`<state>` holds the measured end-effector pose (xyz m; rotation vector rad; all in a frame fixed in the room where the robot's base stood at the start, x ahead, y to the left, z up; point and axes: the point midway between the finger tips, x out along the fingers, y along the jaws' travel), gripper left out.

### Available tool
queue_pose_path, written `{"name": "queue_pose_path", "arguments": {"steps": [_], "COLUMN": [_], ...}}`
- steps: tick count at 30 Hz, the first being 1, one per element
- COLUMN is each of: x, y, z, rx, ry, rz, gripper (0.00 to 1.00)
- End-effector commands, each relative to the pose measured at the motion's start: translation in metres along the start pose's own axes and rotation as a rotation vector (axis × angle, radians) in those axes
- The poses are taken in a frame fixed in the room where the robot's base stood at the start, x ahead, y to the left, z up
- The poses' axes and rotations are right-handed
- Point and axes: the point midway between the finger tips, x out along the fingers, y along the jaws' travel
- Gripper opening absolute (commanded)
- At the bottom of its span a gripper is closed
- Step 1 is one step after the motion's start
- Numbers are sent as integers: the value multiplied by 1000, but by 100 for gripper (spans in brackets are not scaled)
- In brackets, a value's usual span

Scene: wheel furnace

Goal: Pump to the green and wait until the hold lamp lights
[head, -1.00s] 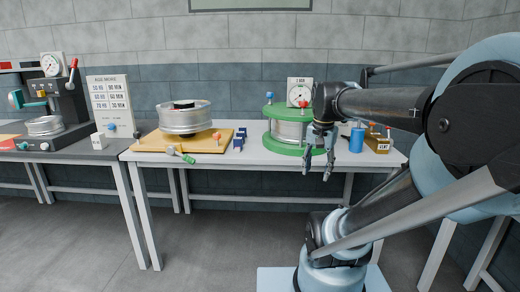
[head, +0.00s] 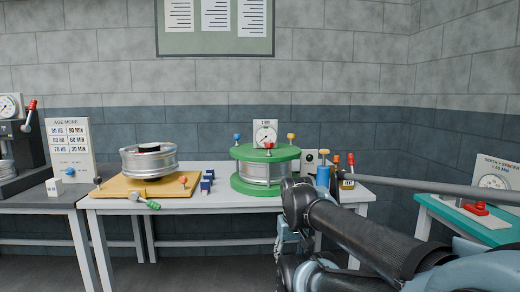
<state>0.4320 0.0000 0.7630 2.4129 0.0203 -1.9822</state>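A green round fixture (head: 250,153) stands on the white table, with a silver wheel (head: 262,173) clamped between its two green discs. A dial gauge (head: 265,134) with a white face and dark needle stands behind it; its green zone is too small to make out. A small pale box (head: 311,157) with a dark round spot stands to its right; I cannot tell whether it is a lamp or lit. A blue cylinder (head: 323,176) stands beside it, possibly the pump. My gripper (head: 286,244) hangs at the table's front edge, partly hidden by my arm; its fingers are unclear.
A second silver wheel (head: 149,160) lies on a yellow board (head: 118,187) at left. Small dark blue blocks (head: 207,183) lie between. A teal table (head: 447,217) with a spacer gauge is at right.

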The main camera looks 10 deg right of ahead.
Motion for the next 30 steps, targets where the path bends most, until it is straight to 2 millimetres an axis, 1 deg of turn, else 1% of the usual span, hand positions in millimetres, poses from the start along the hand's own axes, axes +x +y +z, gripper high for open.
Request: {"name": "queue_pose_path", "arguments": {"steps": [2, 4, 30], "x": [5, 6, 6], "y": [0, 0, 0], "z": [-6, -8, -7], "rx": [0, 0, 1], "ry": [-10, -12, -12], "rz": [0, 0, 0], "gripper": [48, 48, 48]}}
